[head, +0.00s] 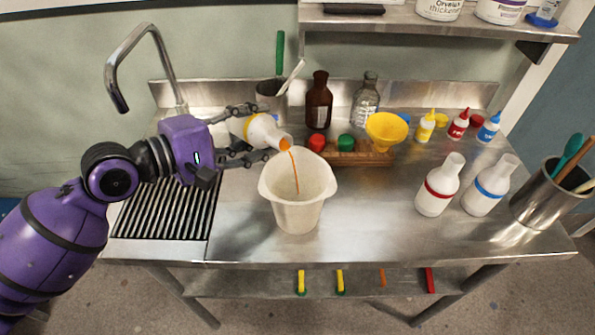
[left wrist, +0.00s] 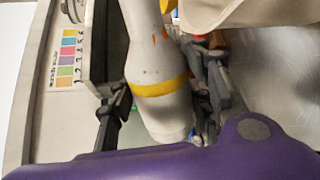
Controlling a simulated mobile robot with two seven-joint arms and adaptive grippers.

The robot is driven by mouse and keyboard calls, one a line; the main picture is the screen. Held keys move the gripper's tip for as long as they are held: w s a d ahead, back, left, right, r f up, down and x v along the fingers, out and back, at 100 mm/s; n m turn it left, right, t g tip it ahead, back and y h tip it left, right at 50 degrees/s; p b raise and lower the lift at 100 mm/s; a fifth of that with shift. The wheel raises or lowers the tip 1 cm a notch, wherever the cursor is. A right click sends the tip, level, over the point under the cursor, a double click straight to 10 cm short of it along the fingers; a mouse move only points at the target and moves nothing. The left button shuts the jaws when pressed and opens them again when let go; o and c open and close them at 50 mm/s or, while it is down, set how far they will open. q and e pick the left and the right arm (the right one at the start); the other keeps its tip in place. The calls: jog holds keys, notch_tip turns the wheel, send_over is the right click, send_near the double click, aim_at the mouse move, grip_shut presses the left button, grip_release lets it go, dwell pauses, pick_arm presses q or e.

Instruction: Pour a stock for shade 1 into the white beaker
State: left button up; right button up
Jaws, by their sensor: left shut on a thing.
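My left gripper (head: 238,137) is shut on a white bottle with a yellow band (head: 262,131). The bottle is tilted, its neck pointing right and down over the white beaker (head: 297,190). A thin orange stream runs from its mouth into the beaker. In the left wrist view the banded bottle (left wrist: 158,88) lies between the fingers, with orange drips near its neck. The beaker's pale rim (left wrist: 240,12) shows at the top there. The beaker stands upright on the steel table; its liquid level cannot be seen. My right gripper is not in view.
White bottles with a red band (head: 435,190) and a blue band (head: 487,190) stand at right, beside a steel utensil pot (head: 545,195). Behind the beaker are a wooden rack (head: 360,155), a yellow funnel (head: 386,128) and a brown bottle (head: 318,100). A drain grille (head: 165,205) lies left.

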pick_arm(q)
jog(key=shift+r, duration=0.2)
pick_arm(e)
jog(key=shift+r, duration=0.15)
pick_arm(q)
jog(key=shift+d+r, duration=0.1)
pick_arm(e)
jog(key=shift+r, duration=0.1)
pick_arm(q)
jog(key=shift+s+r+p, duration=0.1)
jog(key=shift+p, duration=0.25)
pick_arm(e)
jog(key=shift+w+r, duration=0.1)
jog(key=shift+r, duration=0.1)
pick_arm(q)
jog(key=shift+r+m, duration=0.1)
jog(key=shift+m, duration=0.2)
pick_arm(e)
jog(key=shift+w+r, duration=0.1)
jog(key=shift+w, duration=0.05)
pick_arm(q)
jog(key=shift+r, duration=0.1)
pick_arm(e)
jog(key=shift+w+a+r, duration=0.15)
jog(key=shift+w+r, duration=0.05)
pick_arm(q)
jog(key=shift+s+d+r+p, duration=0.1)
jog(key=shift+p, duration=0.25)
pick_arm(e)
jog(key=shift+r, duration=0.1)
